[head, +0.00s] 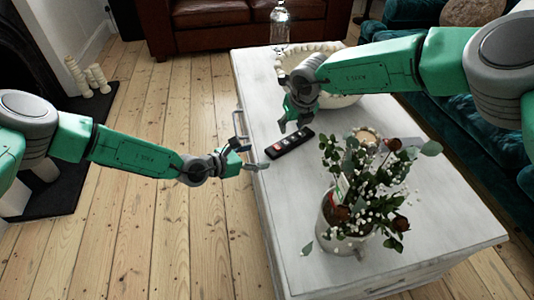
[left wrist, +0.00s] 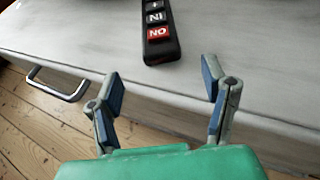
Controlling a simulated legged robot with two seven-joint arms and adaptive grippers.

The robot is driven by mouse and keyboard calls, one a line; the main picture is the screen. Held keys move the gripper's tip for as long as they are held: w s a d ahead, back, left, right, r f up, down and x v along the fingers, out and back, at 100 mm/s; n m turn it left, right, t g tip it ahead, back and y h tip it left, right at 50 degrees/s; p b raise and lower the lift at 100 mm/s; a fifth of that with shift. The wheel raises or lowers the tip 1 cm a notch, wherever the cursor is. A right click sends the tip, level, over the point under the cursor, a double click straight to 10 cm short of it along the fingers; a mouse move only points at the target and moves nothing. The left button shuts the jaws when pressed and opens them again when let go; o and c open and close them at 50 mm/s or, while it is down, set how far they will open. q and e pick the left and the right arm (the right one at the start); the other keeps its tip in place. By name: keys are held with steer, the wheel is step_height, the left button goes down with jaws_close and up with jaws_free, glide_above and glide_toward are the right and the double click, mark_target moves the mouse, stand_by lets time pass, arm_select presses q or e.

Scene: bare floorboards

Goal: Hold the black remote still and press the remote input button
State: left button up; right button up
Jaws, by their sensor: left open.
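The black remote (head: 290,141) lies on the white table near its left edge. My left gripper (head: 252,155) is open and empty at the table's left edge, apart from the remote. My right gripper (head: 290,124) is above or beside the remote's far side; its fingers are partly hidden, and I cannot tell whether it touches.
The white table (head: 430,228) bears a potted plant (head: 345,215) close to the remote, a pale scalloped bowl (head: 340,100) and a clear bottle (head: 279,22). A drawer handle (left wrist: 57,86) is on the table's side. Floorboards (head: 190,235) at left are clear.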

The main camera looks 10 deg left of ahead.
mark_target(269, 155)
arm_select(q)
steer(key=shift+x, duration=2.75)
steer(key=shift+c, duration=0.4)
steer(key=c, duration=1.2)
steer(key=shift+c, duration=0.2)
steer(key=shift+s+f, duration=0.1)
steer(key=shift+f, duration=0.05)
arm_select(e)
steer(key=shift+c, duration=0.3)
jaws_close()
arm_select(q)
steer(key=shift+s+f, duration=0.1)
